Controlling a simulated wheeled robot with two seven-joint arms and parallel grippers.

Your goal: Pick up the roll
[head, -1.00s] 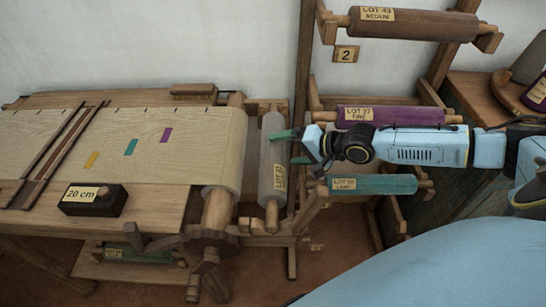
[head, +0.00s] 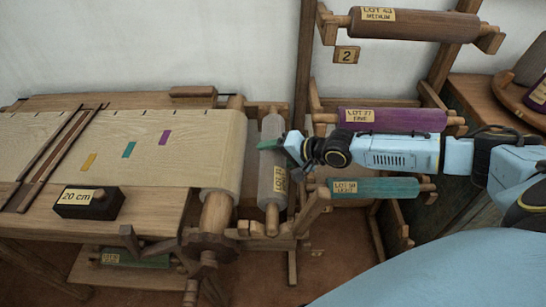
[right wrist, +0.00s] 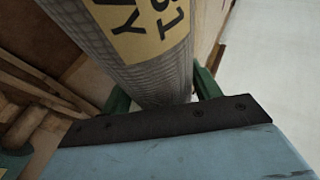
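A grey roll (head: 272,160) with a yellow lot label lies lengthwise in a wooden cradle at the right end of the loom. My right gripper (head: 293,149) reaches it from the right, at its upper middle. In the right wrist view the grey roll (right wrist: 155,75) runs between my two green fingers (right wrist: 162,95), one on each side. I see no clear gap, but no firm grip shows either, and the fingertips are hidden behind the roll. The roll still rests in its cradle. My left gripper is not in view.
A rack at right holds a brown roll (head: 413,25), a purple roll (head: 391,119) and a teal roll (head: 374,188). The loom's cloth (head: 200,140) and a dark 20 cm block (head: 90,203) are at left. A wooden post (head: 303,60) stands behind the gripper.

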